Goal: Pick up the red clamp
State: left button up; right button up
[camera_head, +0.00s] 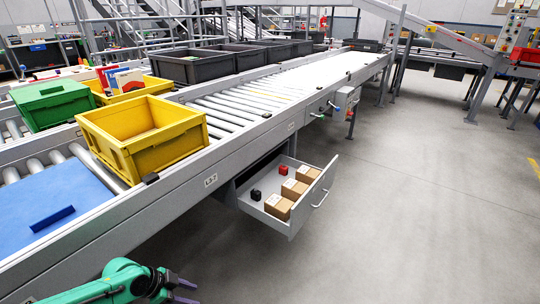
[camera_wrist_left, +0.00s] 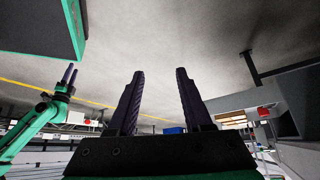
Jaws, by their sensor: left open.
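A small red thing (camera_head: 283,170), likely the red clamp, lies in the open grey drawer (camera_head: 275,227) under the conveyor, near its back. It is too small to show its shape clearly. My left gripper (camera_head: 188,291) is at the bottom of the head view, in front of and to the left of the drawer, well apart from it. The left wrist view shows its two dark fingers (camera_wrist_left: 160,73) spread with nothing between them. Another gripper of mine (camera_wrist_left: 69,75) shows small at the left of that view; its opening is unclear.
In the drawer, a small black thing (camera_head: 256,194) lies left of several brown boxes (camera_head: 278,207). Above, the conveyor carries a yellow crate (camera_head: 150,155), a green crate (camera_head: 55,107) and a blue mat (camera_head: 80,188) with a dark blue bar (camera_head: 52,218). The floor at right is clear.

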aim_at(282, 170)
jog(key=i+l+u, duration=0.15)
jog(key=i+l, duration=0.15)
jog(key=i+l+u, duration=0.15)
jog(key=i+l, duration=0.15)
jog(key=i+l+u, duration=0.15)
jog(key=i+l, duration=0.15)
jog(key=i+l+u, duration=0.1)
jog(key=i+l, duration=0.15)
jog(key=l, duration=0.25)
jog(key=i+l+u, duration=0.15)
jog(key=l, duration=0.25)
jog(key=i+l+u, duration=0.15)
jog(key=i+l, duration=0.15)
jog(key=l, duration=0.15)
jog(key=i+l+u, duration=0.15)
jog(key=l, duration=0.15)
jog(key=i+l+u, duration=0.15)
jog(key=l, duration=0.15)
jog(key=i+l+u, duration=0.15)
jog(key=l, duration=0.15)
jog(key=l+u, duration=0.15)
jog(key=l, duration=0.15)
